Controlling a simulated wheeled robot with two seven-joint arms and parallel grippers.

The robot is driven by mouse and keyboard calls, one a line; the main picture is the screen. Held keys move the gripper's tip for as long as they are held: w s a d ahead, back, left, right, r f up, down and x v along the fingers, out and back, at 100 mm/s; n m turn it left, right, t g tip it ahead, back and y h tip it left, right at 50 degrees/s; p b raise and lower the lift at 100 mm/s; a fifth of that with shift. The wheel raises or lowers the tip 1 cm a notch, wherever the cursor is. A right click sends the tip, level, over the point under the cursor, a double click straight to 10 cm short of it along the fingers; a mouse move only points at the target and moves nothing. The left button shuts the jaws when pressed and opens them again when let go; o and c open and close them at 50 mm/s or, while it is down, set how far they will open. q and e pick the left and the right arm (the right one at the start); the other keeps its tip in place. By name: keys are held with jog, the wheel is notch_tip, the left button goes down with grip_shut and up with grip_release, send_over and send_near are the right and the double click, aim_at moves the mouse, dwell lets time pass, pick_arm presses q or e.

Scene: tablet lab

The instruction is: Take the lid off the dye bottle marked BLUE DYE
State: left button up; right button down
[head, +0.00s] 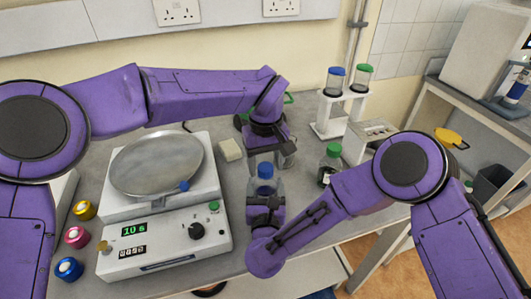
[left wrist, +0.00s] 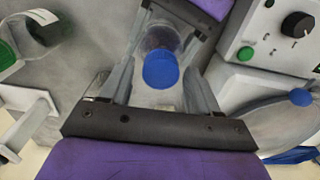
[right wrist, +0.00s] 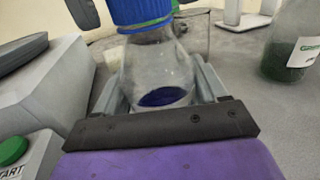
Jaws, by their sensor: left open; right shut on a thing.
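The dye bottle (right wrist: 158,75) is clear, with dark blue contents at its bottom; no BLUE DYE marking is readable. Its blue lid (head: 265,170) is on the bottle and also shows in the left wrist view (left wrist: 161,70). My right gripper (head: 265,202) is shut on the bottle's body and holds it upright. My left gripper (head: 268,150) is open, pointing down just above and behind the lid in the head view. In the left wrist view the lid lies between its fingers, with gaps at both sides. In the right wrist view its dark fingertips flank the lid.
A green-lidded bottle (head: 330,164) stands right of the held one. A stirrer-like device (head: 165,245) with a round plate and display is at left, with small coloured-capped pots beside it. A white rack (head: 336,112) holds two capped bottles behind. Both arms crowd the middle.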

pick_arm(q)
jog(key=c, duration=1.1)
jog(key=n, duration=0.6)
jog(key=shift+a+n, duration=0.1)
jog(key=shift+n, duration=0.2)
jog(key=n, duration=1.1)
jog(key=shift+s+n, duration=0.1)
jog(key=shift+n, duration=0.2)
jog(key=n, duration=2.4)
jog(key=shift+r, duration=0.1)
jog(key=n, duration=0.6)
jog(key=shift+d, duration=0.2)
jog(key=n, duration=0.6)
